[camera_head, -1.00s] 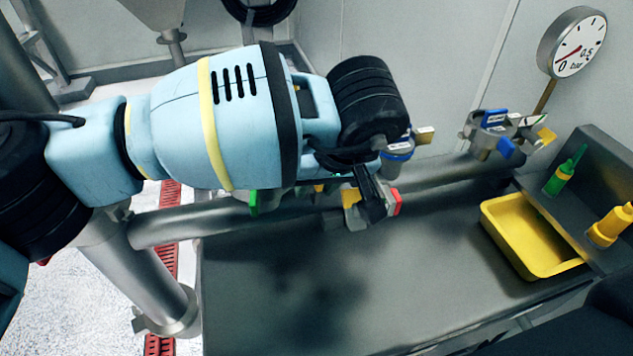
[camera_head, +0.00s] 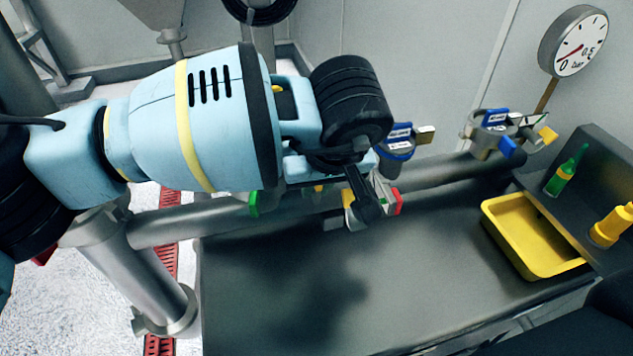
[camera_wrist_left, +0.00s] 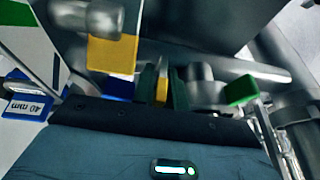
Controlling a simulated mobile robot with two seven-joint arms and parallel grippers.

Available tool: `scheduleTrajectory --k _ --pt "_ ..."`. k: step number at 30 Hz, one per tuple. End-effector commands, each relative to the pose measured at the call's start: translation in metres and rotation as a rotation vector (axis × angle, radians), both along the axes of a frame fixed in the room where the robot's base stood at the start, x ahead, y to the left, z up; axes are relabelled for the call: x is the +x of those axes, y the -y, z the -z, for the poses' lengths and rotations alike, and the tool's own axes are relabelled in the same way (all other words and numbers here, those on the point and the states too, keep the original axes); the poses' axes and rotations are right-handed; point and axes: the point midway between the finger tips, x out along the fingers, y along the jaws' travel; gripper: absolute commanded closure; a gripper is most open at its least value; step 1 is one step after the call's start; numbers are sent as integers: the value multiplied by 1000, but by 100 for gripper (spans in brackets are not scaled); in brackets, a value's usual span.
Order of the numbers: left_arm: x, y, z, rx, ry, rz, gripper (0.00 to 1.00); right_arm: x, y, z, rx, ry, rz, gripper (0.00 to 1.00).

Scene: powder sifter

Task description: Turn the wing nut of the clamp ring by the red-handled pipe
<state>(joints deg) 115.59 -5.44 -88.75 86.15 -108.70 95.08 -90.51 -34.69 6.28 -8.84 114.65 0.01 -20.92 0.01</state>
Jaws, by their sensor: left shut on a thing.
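In the head view my left gripper (camera_head: 366,205) reaches down to the pipe along the back of the bench, beside a fitting with a red end (camera_head: 397,202). My wrist and forearm hide most of this clamp. In the left wrist view the two dark fingers (camera_wrist_left: 163,88) are closed on a thin yellow piece (camera_wrist_left: 162,89), which looks like the wing nut. A larger yellow plate (camera_wrist_left: 112,54) shows close by, to the left of the fingers. My right gripper is not in view.
A green-marked fitting (camera_head: 256,202) sits left on the pipe. Blue-marked clamp fittings (camera_head: 398,143) and (camera_head: 492,128) stand behind and right. A yellow tray (camera_head: 490,236), green bottle (camera_head: 560,180) and pressure gauge (camera_head: 573,42) are at right. The front bench top (camera_head: 400,270) is clear.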

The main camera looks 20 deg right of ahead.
Motion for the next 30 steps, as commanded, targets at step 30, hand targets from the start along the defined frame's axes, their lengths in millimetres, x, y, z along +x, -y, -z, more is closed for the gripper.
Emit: scheduleTrajectory --k 30 --pt "0 -2 1 -529 -2 -1 100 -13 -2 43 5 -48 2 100"
